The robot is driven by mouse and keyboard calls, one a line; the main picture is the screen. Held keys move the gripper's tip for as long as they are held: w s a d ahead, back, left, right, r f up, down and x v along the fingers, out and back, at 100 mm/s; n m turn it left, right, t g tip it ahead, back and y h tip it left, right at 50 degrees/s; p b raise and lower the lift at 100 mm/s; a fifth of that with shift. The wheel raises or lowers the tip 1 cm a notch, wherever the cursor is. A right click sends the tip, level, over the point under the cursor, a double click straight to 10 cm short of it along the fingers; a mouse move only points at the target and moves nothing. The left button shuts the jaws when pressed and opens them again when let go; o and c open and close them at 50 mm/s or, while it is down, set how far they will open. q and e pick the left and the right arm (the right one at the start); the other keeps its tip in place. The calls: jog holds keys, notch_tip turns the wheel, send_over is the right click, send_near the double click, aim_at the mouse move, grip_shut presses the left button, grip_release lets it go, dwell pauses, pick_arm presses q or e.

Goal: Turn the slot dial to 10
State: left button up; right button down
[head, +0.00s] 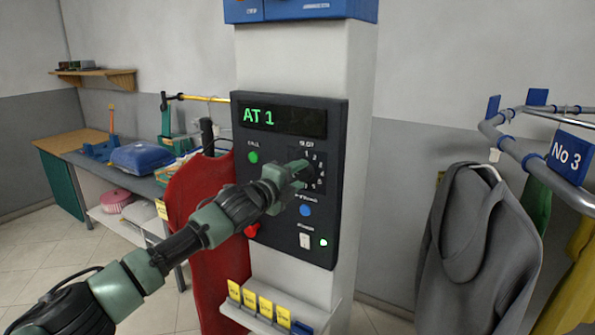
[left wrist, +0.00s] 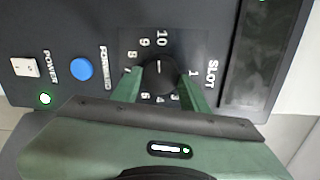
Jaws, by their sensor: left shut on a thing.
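The slot dial (left wrist: 158,78) is a round black knob in a ring of white numbers on the dark control panel (head: 334,120). In the left wrist view its white mark points up the picture, toward the 10. My left gripper (head: 302,172) is shut on the knob, with one green finger on each side, as the left wrist view (left wrist: 160,85) shows. In the head view the gripper hides most of the dial. The display (head: 284,119) reads "AT 1" in green. My right gripper is not in view.
The panel also carries a green button (head: 253,157), a red button (head: 252,231), a blue button (head: 305,210) and a white power switch (head: 305,241) with a lit green light. Yellow tags (head: 265,307) stand on a ledge below. A grey garment (head: 470,250) hangs at right.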

pick_arm(q)
jog(key=shift+f+m, duration=0.1)
jog(key=shift+m, duration=0.3)
jog(key=o, duration=1.4)
jog(key=shift+s+a, duration=0.2)
jog(key=shift+s, duration=0.1)
jog(key=b+v, duration=0.2)
jog(key=v, duration=0.5)
